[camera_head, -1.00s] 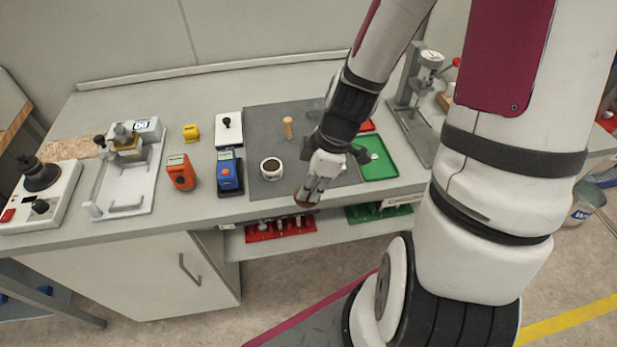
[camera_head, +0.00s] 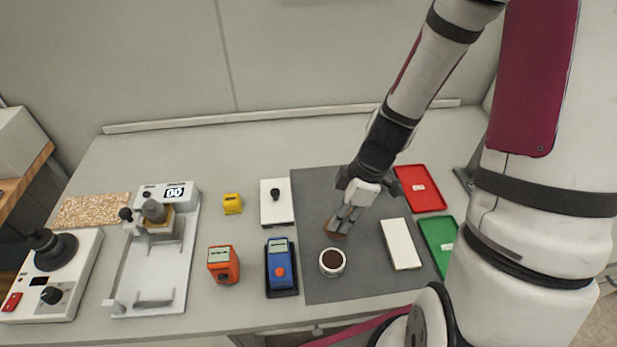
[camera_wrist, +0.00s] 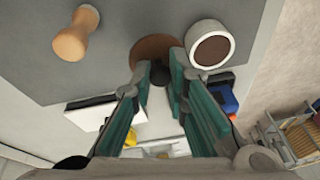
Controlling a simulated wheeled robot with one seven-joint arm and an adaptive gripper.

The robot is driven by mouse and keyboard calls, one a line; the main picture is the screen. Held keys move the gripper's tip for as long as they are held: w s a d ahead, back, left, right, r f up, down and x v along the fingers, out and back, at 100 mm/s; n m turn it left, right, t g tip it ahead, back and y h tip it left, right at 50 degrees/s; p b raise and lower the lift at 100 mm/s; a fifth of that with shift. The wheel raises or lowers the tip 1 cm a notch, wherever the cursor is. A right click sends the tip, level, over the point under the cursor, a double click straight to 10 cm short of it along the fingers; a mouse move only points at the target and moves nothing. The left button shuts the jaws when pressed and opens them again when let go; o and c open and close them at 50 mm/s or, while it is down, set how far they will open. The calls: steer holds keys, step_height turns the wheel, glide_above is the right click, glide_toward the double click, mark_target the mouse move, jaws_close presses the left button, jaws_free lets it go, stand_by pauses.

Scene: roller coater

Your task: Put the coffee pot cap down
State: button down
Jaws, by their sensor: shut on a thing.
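The coffee pot cap (camera_head: 333,236) is a brown round disc with a dark knob. My gripper (camera_head: 344,219) is shut on it above the dark grey mat (camera_head: 313,190), just behind the white cup with dark brown contents (camera_head: 331,263). In the wrist view the cap (camera_wrist: 150,47) sits at my fingertips (camera_wrist: 160,76), with its knob between them. The white cup (camera_wrist: 210,45) is close to its right there. I cannot tell whether the cap touches the mat. The fingers partly cover it.
A wooden hourglass-shaped piece (camera_wrist: 76,35) stands on the mat in the wrist view. A white slab (camera_head: 400,244), red tray (camera_head: 420,188) and green tray (camera_head: 440,236) lie right. Blue (camera_head: 281,268) and orange (camera_head: 223,264) devices stand left. The mat behind the cup has bare room.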

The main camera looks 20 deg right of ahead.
steer(key=w, duration=0.5)
steer(key=w+f, duration=0.1)
steer(key=w, duration=0.9)
steer(key=shift+w+a+f, duration=0.15)
steer(key=shift+a+f, duration=0.05)
steer(key=shift+a, duration=0.15)
steer(key=shift+w+f+p, duration=0.15)
steer(key=shift+f+p, duration=0.1)
steer(key=shift+f, duration=0.65)
steer(key=shift+w+f+p, duration=0.15)
steer(key=shift+f+p, duration=0.05)
steer(key=shift+f, duration=0.7)
steer(key=shift+f, duration=0.1)
steer(key=c, duration=1.8)
jaws_free()
steer(key=shift+o, duration=1.2)
